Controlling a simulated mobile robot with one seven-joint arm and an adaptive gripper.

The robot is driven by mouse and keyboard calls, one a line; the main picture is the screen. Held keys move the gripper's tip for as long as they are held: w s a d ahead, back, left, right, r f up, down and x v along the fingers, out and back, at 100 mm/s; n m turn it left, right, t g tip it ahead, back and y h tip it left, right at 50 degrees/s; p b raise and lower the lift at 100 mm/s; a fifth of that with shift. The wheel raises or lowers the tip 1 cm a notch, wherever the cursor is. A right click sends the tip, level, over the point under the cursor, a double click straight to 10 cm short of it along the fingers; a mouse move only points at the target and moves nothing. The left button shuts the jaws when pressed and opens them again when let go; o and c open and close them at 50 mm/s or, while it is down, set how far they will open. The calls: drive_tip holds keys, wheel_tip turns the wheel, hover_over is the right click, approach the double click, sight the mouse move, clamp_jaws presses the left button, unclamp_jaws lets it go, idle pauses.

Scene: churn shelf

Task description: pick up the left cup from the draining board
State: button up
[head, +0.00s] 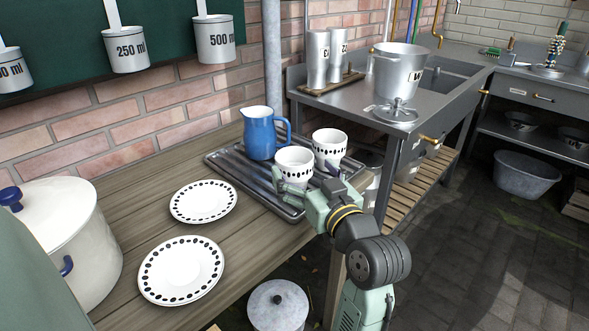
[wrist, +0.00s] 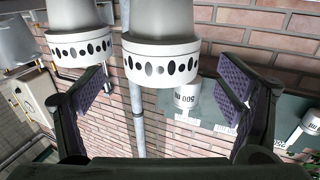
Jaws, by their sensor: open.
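The left cup (head: 294,163), white with a band of black dots, stands upright on the grey ribbed draining board (head: 225,163). The right cup (head: 329,145), alike, stands just behind it to the right. My gripper (head: 305,184) is at the near side of the left cup, low beside it, and hides part of its lower side. The wrist view is upside down. There my open, empty gripper (wrist: 163,90) has the left cup (wrist: 160,62) in line with the gap between its purple pads. The right cup (wrist: 80,48) shows beyond the pad at picture left.
A blue jug (head: 259,134) stands on the board behind the left cup. Two dotted plates (head: 203,201) (head: 181,269) lie on the wooden table, with a white pot (head: 75,235) at far left. A brick wall (head: 150,105) rises behind.

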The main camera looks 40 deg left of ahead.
sight(288, 151)
drive_tip(key=p+x, duration=0.1)
drive_tip(key=x, duration=0.2)
drive_tip(key=shift+a+r, duration=0.15)
drive_tip(key=shift+a, duration=0.25)
drive_tip(key=shift+w+a, duration=0.4)
drive_tip(key=shift+a, duration=0.15)
drive_tip(key=shift+c, duration=0.3)
drive_tip(key=c, duration=1.3)
drive_tip(key=shift+o, duration=0.2)
